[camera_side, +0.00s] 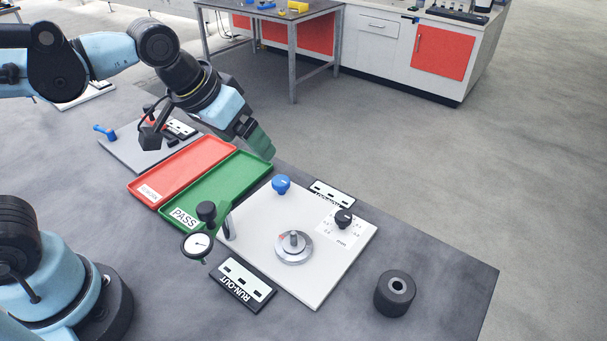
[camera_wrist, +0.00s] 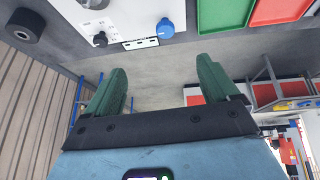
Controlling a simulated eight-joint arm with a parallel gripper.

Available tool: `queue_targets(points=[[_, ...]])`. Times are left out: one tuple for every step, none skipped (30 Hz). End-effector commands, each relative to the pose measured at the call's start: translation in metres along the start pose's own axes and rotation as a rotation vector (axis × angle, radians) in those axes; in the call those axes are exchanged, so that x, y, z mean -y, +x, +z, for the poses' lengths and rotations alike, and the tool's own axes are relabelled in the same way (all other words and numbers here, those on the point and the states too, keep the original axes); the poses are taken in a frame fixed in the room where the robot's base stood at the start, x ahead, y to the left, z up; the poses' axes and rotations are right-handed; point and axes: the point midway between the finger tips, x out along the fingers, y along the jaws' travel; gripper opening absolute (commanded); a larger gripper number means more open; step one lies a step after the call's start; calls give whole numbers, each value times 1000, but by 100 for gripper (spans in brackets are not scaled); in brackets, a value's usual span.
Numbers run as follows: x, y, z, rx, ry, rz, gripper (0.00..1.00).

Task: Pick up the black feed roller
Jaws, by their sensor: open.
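The black feed roller (camera_side: 395,293) stands upright on the dark table at the right, near the table's edge, with a pale bore in its top. It also shows at the upper left of the wrist view (camera_wrist: 25,24). My gripper (camera_side: 262,146) is over the far end of the green tray, well away from the roller to the upper left. In the wrist view my gripper's two green fingers (camera_wrist: 160,80) are wide apart with nothing between them.
A white plate (camera_side: 340,262) carries a metal spindle (camera_side: 293,246), a blue knob (camera_side: 281,184), a black knob (camera_side: 343,218) and a dial gauge (camera_side: 198,244). A green PASS tray (camera_side: 245,166) and a red tray (camera_side: 135,186) lie left. Table around the roller is clear.

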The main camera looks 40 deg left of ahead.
Motion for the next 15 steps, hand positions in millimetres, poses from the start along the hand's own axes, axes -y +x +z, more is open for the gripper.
queue_targets(points=[[-20,1,-10,29,10,15,88],[-31,2,-13,47,9,19,88],[-45,4,-18,69,10,24,88],[-56,5,-21,86,11,27,88],[-67,7,-23,102,12,29,88],[-82,9,-26,124,13,31,88],[-94,10,-27,141,14,31,88],[-106,12,-29,156,15,31,88],[-122,15,-29,178,17,29,88],[-135,17,-29,192,19,27,88],[-147,19,-28,207,20,23,88],[-164,22,-27,225,23,18,88],[-176,24,-25,239,25,14,88],[-189,27,-22,252,26,8,88],[-205,30,-18,268,29,1,88]])
